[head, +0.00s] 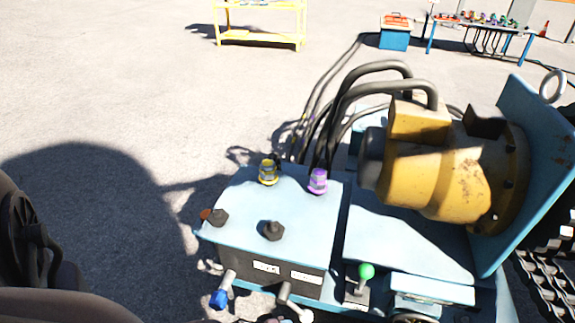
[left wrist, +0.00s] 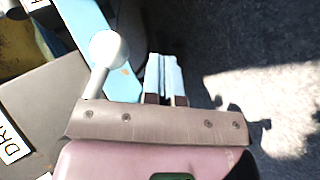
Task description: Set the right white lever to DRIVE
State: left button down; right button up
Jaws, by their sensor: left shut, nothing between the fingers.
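The white lever (head: 298,309) sticks out from the front face of the blue control console, near the bottom edge of the head view. In the left wrist view a pale round-knobbed lever (left wrist: 108,48) stands just left of my left gripper (left wrist: 165,58). That gripper is shut and empty, with its pale blue fingertips close together beside the knob. I cannot tell whether they touch the lever. A white label (left wrist: 12,142) beginning "DRI" shows at the left edge. My right gripper is not in view.
A blue-tipped lever (head: 220,297) sits left of the white one, with white labels (head: 306,277) above. A green-knobbed lever (head: 366,272) stands to the right. Open ground lies left.

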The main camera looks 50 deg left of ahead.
pick_arm(q)
jog(key=f+p+v, duration=0.1)
jog(key=p+v, duration=0.3)
jog(key=v, duration=0.6)
jog(key=shift+s+a+p, duration=0.3)
jog(key=shift+s, duration=0.25)
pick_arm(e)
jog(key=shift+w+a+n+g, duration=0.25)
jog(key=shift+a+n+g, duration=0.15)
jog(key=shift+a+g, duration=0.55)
